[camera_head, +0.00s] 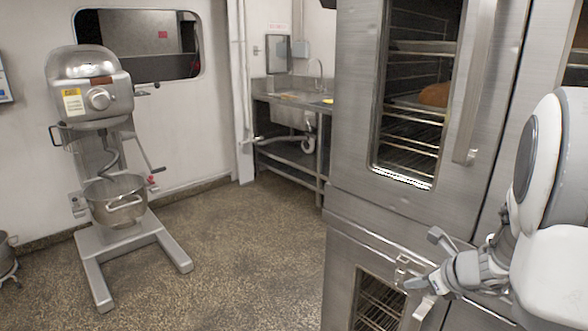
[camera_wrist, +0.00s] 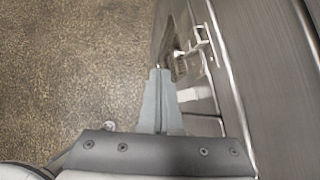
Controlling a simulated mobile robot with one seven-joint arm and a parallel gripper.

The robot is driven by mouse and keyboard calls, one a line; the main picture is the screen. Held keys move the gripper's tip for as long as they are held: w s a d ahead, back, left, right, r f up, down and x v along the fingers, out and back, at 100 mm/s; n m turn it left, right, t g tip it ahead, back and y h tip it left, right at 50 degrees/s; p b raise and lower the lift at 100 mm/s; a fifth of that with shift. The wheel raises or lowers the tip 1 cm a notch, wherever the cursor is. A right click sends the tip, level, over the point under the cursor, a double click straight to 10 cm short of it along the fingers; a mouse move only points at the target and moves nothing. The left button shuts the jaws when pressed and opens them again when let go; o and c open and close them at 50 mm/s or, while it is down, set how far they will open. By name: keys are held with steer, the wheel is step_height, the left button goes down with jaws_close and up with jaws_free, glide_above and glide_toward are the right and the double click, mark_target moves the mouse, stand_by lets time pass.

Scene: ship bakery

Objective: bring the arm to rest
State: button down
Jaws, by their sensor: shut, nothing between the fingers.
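My gripper (camera_head: 412,285) is at the lower right of the head view, in front of the steel oven's (camera_head: 352,112) lower part, close to the lower door's latch. In the wrist view my gripper (camera_wrist: 158,72) points away from the camera with its two grey fingers together and nothing between them. The oven front (camera_wrist: 252,62) runs along the right side of that view. I cannot tell whether the fingertips touch the oven. My white arm (camera_head: 560,170) fills the right edge of the head view.
The oven's upper door has a long vertical handle (camera_head: 474,85); a loaf (camera_head: 434,95) shows behind its glass. A floor mixer (camera_head: 92,95) with a steel bowl (camera_head: 116,201) stands at the left. A sink bench (camera_head: 290,112) stands at the back. The speckled floor (camera_head: 235,255) between is clear.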

steer(key=s+a+r+n+g+y, duration=0.1)
steer(key=s+a+r+n, duration=0.35)
steer(key=a+n, duration=0.3)
steer(key=s+a+r+n+g+y, duration=0.1)
steer(key=s+a+r+n, duration=0.2)
steer(key=a+r+n, duration=0.35)
steer(key=s+a+r+n+h, duration=0.1)
steer(key=s+a+n+h, duration=0.1)
steer(key=s+n, duration=0.6)
steer(key=s+a+r+n+h, duration=0.1)
steer(key=s+r+n+h, duration=0.1)
steer(key=s+n, duration=0.5)
step_height(320, 180, up, 13)
steer(key=w+n+p, duration=0.2)
steer(key=p, duration=1.1)
steer(key=shift+f, duration=0.15)
steer(key=shift+d, duration=0.1)
